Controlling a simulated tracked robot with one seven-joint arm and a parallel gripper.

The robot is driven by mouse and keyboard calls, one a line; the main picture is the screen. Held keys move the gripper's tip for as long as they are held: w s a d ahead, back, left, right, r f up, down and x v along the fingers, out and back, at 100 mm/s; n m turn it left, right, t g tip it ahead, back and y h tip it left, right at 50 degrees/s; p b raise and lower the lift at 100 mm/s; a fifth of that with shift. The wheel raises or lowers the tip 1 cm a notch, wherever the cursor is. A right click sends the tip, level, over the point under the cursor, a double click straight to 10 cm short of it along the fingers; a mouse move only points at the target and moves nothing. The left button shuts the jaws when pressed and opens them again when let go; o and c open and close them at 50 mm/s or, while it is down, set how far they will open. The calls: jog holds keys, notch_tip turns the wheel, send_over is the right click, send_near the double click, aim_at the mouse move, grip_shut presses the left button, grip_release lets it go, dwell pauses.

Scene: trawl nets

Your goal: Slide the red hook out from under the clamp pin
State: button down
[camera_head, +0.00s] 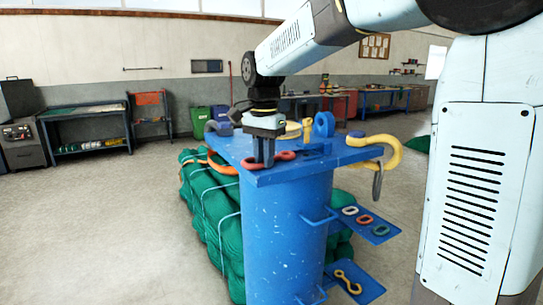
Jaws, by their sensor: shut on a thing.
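The red hook (284,156) lies on the blue table top (340,157) near its front edge. My gripper (264,162) points straight down at the hook's left part, with its fingers shut on it. The fingers hide part of the hook. I cannot pick out the clamp pin for certain; a small dark blue piece (315,149) lies just right of the hook. I cannot tell whether the hook is under anything there.
A blue upright eye (323,125) and a yellow fitting (307,130) stand behind the hook. A large yellow hook (387,150) hangs over the right edge. Side shelves hold links (365,219) and a yellow piece (348,281). Green nets (212,205) are stacked beside the blue drum (285,230).

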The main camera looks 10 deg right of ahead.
jog(key=shift+s+a, duration=0.15)
jog(key=shift+a, duration=0.25)
jog(key=c, duration=1)
grip_release()
notch_tip(320, 180, up, 14)
jog(key=shift+f, duration=0.1)
jog(key=s+d+f+n+t, duration=0.2)
jog(key=s+d+f, duration=0.3)
jog(key=s, duration=0.2)
jog(key=s+d+f+n+t, duration=0.1)
jog(key=s+d+f+n, duration=0.2)
jog(key=s+d+f, duration=0.3)
jog(key=s+d+f+n+t, duration=0.2)
jog(key=s+d+f, duration=0.3)
jog(key=s, duration=0.4)
jog(key=shift+s+d+f+n+t, duration=0.1)
jog(key=shift+d+f+n+t, duration=0.15)
jog(key=shift+n, duration=0.45)
